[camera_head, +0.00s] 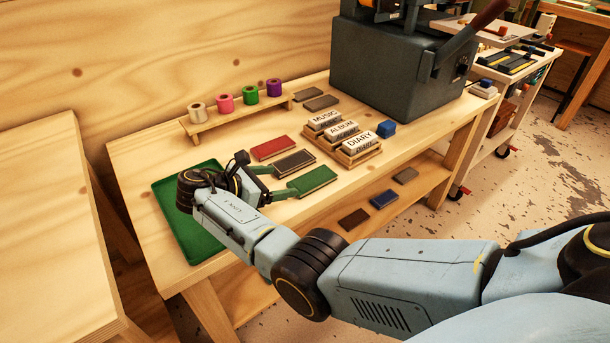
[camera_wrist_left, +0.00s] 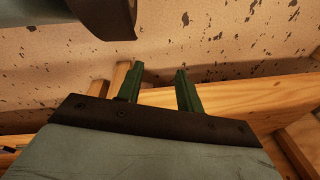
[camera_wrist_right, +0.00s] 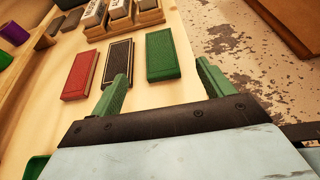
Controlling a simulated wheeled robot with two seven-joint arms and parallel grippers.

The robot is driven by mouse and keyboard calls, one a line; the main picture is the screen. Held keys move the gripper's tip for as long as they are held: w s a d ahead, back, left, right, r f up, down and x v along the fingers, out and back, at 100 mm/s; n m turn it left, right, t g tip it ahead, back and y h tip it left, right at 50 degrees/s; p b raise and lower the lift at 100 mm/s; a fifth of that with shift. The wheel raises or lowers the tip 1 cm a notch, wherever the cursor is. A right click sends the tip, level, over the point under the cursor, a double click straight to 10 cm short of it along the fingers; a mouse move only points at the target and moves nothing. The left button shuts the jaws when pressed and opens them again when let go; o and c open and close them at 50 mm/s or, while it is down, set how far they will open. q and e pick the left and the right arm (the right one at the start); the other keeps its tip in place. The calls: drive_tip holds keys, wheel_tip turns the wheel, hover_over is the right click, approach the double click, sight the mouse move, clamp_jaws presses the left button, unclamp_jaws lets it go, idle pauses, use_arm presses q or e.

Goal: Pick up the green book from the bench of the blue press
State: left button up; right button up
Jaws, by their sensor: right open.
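The green book (camera_head: 312,181) lies flat near the front edge of the bench (camera_head: 140,165). In the right wrist view the green book (camera_wrist_right: 162,55) lies just beyond my right gripper's fingertips. My right gripper (camera_head: 284,180) is open and empty. In the right wrist view my right gripper (camera_wrist_right: 161,74) has its fingers apart, with the book roughly between their lines. Contact cannot be told. The dark blue-grey press (camera_head: 385,75) stands at the back right of the bench. My left gripper (camera_wrist_left: 156,72) shows only in its own wrist view, fingers apart and empty.
A red book (camera_head: 272,147) and a dark book (camera_head: 295,162) lie beside the green one. More books lie on the lower shelf (camera_head: 430,168).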

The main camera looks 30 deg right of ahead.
drive_tip(key=b, duration=0.1)
approach(316, 177)
drive_tip(key=d, duration=0.2)
drive_tip(key=shift+s+d+f, duration=0.25)
drive_tip(key=shift+d+f, duration=0.05)
drive_tip(key=shift+d, duration=0.05)
drive_tip(key=x, duration=0.1)
drive_tip(key=b+x, duration=0.1)
drive_tip(key=x, duration=0.1)
drive_tip(key=b+x, duration=0.1)
drive_tip(key=shift+w+f, duration=0.3)
drive_tip(key=shift+w, duration=0.05)
drive_tip(key=shift+d+f+b, duration=0.15)
drive_tip(key=shift+d+b, duration=0.2)
drive_tip(key=shift+d, duration=0.15)
use_arm(q)
drive_tip(key=w+d+r, duration=0.2)
drive_tip(key=w+r, duration=0.4)
drive_tip(key=r, duration=0.1)
drive_tip(key=shift+r+t, duration=0.3)
drive_tip(key=shift+w+d, duration=0.1)
use_arm(e)
drive_tip(key=shift+c, duration=0.4)
drive_tip(key=c, duration=1)
